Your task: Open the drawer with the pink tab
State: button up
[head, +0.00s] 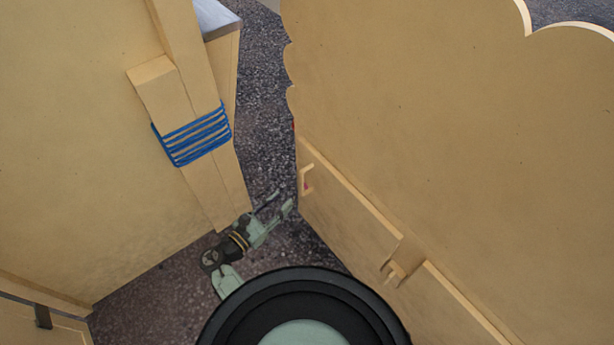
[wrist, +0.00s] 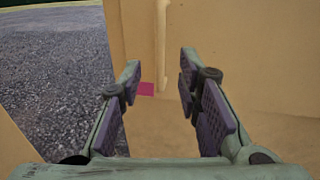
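The pink tab (wrist: 146,89) is a small flat patch on a pale wooden front in the wrist view, and a sliver of it shows in the head view (head: 307,184).
A second handle (head: 397,265) sits further right along the same wooden unit. A tall scalloped panel (head: 430,110) rises above it. On the left stands a wooden panel (head: 80,130) with a post wrapped in blue cord (head: 191,134). Dark gravel (head: 268,110) fills the narrow gap between.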

aim_at(302, 182)
jog(key=b+x, duration=0.2)
jog(key=x, duration=0.8)
jog(key=shift+b, duration=0.3)
jog(key=shift+c, duration=0.3)
grip_shut()
